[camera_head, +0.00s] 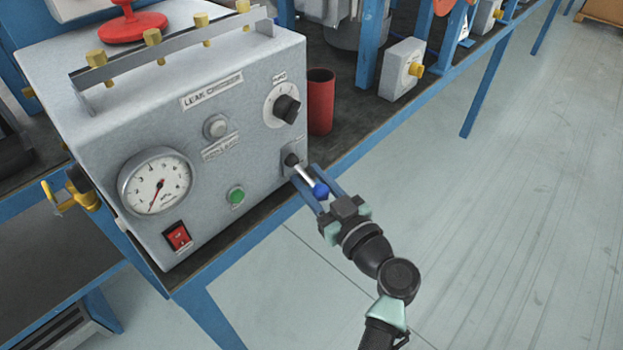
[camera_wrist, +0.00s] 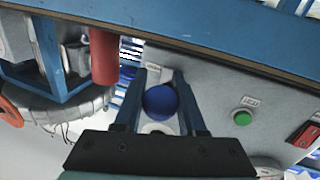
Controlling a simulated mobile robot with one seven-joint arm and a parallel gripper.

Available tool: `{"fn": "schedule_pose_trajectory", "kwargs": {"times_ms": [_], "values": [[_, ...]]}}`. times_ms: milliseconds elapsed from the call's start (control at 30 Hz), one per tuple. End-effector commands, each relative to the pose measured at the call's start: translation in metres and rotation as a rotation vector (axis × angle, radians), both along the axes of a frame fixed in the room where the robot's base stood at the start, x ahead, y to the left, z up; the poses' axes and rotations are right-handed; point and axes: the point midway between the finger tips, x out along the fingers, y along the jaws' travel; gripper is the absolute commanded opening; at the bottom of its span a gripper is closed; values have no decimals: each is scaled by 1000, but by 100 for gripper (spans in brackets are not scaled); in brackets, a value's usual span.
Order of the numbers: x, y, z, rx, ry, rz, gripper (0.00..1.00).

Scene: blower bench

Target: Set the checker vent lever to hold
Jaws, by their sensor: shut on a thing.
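The leak checker (camera_head: 220,125) is a grey box on the bench with a gauge, a dial, buttons and a switch. Its vent lever (camera_head: 305,174), a metal rod with a blue ball knob (camera_head: 321,190), sticks out from a dark pivot at the lower right of the front panel. My gripper (camera_head: 312,183) is at the lever, one blue finger on each side of it, shut on it. In the wrist view the blue knob (camera_wrist: 160,102) sits between the two fingers. The small label by the lever is too blurred to read.
A green button (camera_head: 236,195) and a red switch (camera_head: 177,236) are left of the lever. A red cylinder (camera_head: 320,101) stands right of the checker. A small grey box (camera_head: 400,70) is farther right. The floor (camera_head: 500,210) in front of the bench is clear.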

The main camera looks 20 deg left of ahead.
Motion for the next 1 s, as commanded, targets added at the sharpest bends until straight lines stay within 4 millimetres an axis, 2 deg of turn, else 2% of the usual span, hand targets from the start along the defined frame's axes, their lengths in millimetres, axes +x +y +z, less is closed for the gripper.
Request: {"fn": "schedule_pose_trajectory", "kwargs": {"times_ms": [767, 1000], "values": [[0, -1, 0, 0, 1, 0, 0], [-1, -2, 5, -44, 16, -1, 0]]}}
